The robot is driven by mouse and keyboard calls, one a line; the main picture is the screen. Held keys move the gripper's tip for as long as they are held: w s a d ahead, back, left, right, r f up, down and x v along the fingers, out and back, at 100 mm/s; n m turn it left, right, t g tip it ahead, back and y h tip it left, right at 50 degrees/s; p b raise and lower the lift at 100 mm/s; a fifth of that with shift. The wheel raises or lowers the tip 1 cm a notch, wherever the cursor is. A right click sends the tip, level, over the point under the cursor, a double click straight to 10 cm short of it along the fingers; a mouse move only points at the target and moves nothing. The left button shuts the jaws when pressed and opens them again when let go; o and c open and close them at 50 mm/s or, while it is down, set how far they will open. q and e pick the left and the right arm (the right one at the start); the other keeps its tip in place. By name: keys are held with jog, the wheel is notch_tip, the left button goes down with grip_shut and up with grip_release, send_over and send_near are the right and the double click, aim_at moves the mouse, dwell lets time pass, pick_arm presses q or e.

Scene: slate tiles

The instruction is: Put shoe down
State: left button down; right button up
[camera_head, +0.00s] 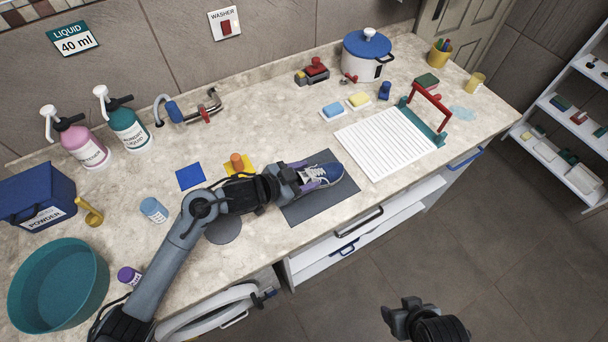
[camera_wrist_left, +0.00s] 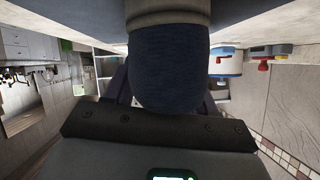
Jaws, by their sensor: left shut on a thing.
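A blue and grey shoe with white laces (camera_head: 320,176) is at the tip of my left gripper (camera_head: 299,178), over a dark grey mat (camera_head: 334,193) on the counter. The left gripper is shut on the shoe, near its heel end. In the left wrist view the shoe's dark blue surface (camera_wrist_left: 168,68) fills the middle, close to the gripper. I cannot tell whether the sole touches the mat. My right gripper (camera_head: 396,316) is over the floor at the bottom, away from the counter; its fingers are too unclear to judge.
A white ribbed board with a red handle (camera_head: 385,142) lies right of the mat. A blue square (camera_head: 190,177) and a yellow square (camera_head: 238,165) lie to the left. A teal basin (camera_head: 60,322), pump bottles (camera_head: 127,130) and a lidded pot (camera_head: 366,62) stand farther off.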

pick_arm(q)
jog(key=shift+c, duration=1.8)
grip_release()
jog(key=shift+s+a+r, duration=0.25)
jog(key=shift+a+r, duration=0.1)
jog(key=shift+r, duration=0.05)
jog(key=p+v, duration=0.2)
jog(key=v, duration=0.9)
